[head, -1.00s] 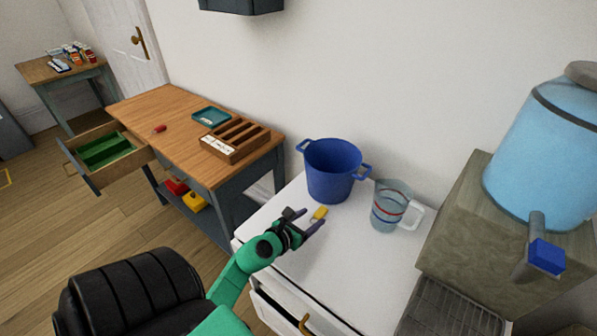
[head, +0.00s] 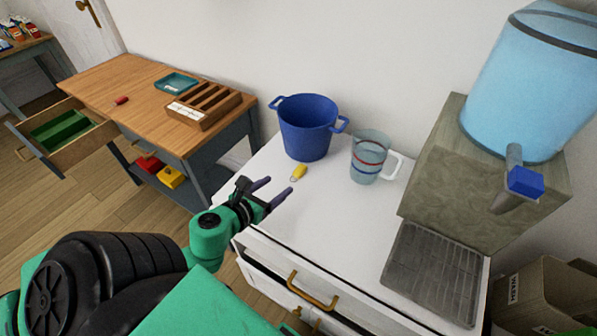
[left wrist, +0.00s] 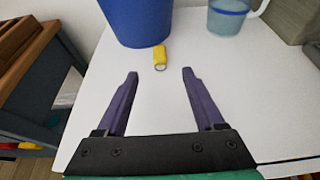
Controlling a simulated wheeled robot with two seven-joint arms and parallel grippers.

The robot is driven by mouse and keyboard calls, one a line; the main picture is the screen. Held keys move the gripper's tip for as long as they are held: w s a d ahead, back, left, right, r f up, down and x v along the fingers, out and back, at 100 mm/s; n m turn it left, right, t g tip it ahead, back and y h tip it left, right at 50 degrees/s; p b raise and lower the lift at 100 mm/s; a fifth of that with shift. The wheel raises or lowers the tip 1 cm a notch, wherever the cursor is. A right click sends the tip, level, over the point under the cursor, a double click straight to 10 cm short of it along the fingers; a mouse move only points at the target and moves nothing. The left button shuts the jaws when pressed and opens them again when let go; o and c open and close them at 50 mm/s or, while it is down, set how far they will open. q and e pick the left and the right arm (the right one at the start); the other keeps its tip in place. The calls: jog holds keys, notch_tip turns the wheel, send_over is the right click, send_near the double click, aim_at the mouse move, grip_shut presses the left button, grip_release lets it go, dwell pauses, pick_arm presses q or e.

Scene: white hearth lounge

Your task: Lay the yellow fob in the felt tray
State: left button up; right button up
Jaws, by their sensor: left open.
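The yellow fob (head: 299,172) lies on the white cabinet top, in front of the blue pot, with a small metal ring at its near end. My left gripper (head: 279,186) is open and empty, just short of the fob. In the left wrist view the fob (left wrist: 160,56) shows just past the fingertips, in line with the gap between them. A shallow teal tray (head: 177,83) lies on the wooden table at the left. Green lining also shows in the open drawer (head: 85,150); I cannot tell which is felt. My right gripper is not in view.
The blue pot (head: 307,128) stands right behind the fob, with a clear jug (head: 369,158) to its right. A slotted wooden holder (head: 203,106) and a red item (head: 121,101) are on the table. The white top (head: 330,225) is clear at the front.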

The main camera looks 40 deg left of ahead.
aim_at(298, 172)
pick_arm(q)
jog(key=x, duration=0.5)
jog(key=shift+w+a+f, duration=0.1)
jog(key=shift+w+a, duration=0.05)
jog(key=shift+w, duration=0.2)
jog(key=x, duration=0.6)
jog(key=shift+f, duration=0.25)
grip_shut()
